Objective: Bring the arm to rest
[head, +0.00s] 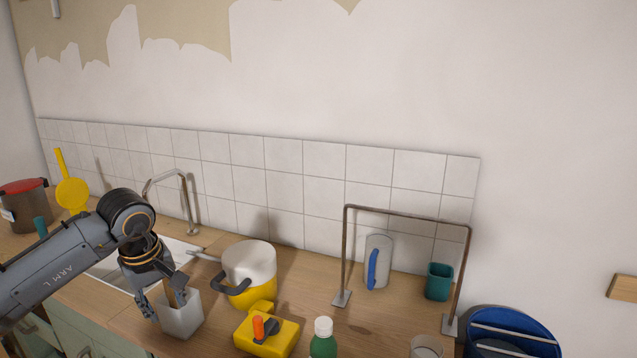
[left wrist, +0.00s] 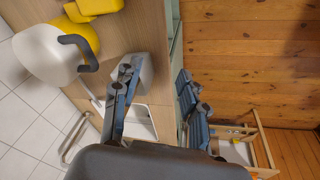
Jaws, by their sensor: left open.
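My left arm comes in from the left in the head view. Its gripper (head: 166,302) is open and points down at the light grey square container (head: 184,320) near the counter's front edge. One finger shows at the container's left and the other overlaps its top; I cannot tell whether they touch it. In the left wrist view the open fingers (left wrist: 157,82) show with the grey container (left wrist: 149,72) beside the upper-left finger, partly hidden by it. My right gripper is not in view.
A white and yellow pot (head: 250,265) stands close right of the gripper. A yellow box with an orange knob (head: 266,335), a green bottle (head: 323,342) and a metal frame (head: 407,213) stand further right. The sink (head: 108,270) and faucet (head: 187,200) are behind the arm.

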